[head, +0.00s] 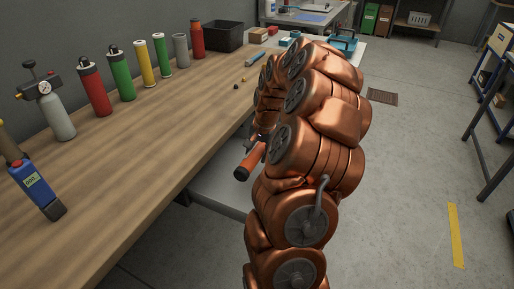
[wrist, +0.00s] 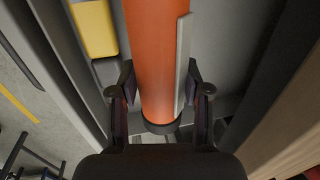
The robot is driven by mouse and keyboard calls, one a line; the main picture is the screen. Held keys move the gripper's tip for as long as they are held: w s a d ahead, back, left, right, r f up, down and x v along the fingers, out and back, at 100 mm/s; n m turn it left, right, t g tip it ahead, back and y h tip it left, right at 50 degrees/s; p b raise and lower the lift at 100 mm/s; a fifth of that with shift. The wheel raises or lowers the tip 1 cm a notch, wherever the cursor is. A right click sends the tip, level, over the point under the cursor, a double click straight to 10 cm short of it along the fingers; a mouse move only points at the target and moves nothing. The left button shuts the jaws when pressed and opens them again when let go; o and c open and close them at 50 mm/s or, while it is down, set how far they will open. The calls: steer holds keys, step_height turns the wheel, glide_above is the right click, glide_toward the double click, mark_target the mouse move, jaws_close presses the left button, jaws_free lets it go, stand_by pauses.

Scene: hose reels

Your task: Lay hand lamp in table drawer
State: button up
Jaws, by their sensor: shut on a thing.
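The hand lamp is an orange cylinder with a dark end cap. It shows between my fingers in the wrist view (wrist: 155,50), with a pale strip along its right side, and in the head view (head: 250,163). My gripper (wrist: 158,88) is shut on it; in the head view my copper arm mostly hides the gripper. The grey table drawer (head: 222,188) stands open under the table's front edge. In the wrist view the lamp is over the drawer (wrist: 230,45), between its side walls. I cannot tell whether it touches the drawer floor.
A yellow object (wrist: 95,28) lies in the drawer, left of the lamp. The wooden table (head: 150,140) carries several bottles and cylinders along the wall, a blue device (head: 36,187) and a black crate (head: 222,36).

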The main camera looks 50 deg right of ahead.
mark_target(255, 172)
steer(key=shift+f+b, duration=1.2)
steer(key=shift+f, duration=1.8)
steer(key=o, duration=1.4)
steer(key=shift+r, duration=0.15)
steer(key=r, duration=0.4)
steer(key=s+r, duration=0.1)
steer(key=r, duration=0.2)
steer(key=s+r, duration=0.1)
steer(key=r, duration=0.3)
steer(key=shift+s+d+r, duration=0.1)
steer(key=shift+d+r, duration=0.2)
steer(key=shift+d, duration=0.05)
